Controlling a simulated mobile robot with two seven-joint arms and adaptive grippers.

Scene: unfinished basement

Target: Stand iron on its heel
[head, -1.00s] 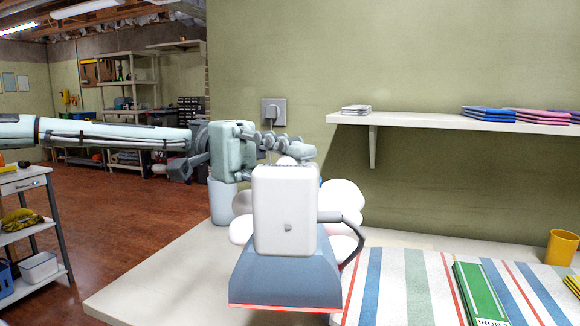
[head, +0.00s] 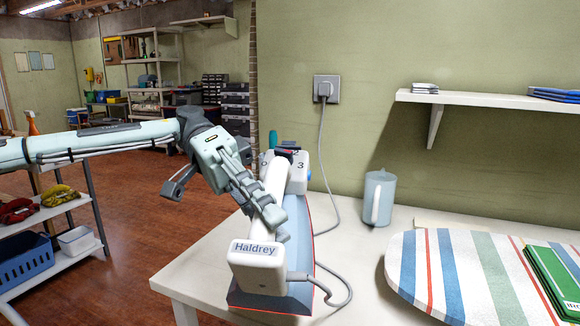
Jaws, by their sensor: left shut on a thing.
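The iron (head: 267,248) has a white handle marked "Haldrey", a blue-grey body and a red-edged sole. It is at the left end of the pale table (head: 200,272). Its label and cord exit face me at the lower end, and its numbered dial part (head: 296,168) is farther back and higher. It looks tilted. I cannot tell whether it touches the table. My left gripper (head: 262,212) is shut on the iron's white handle, its fingers covering part of it. The grey cord curls on the right and runs up to a wall outlet (head: 327,90). My right gripper is not in view.
Bare table lies between the iron and the board. A wall shelf (head: 490,99) is at upper right.

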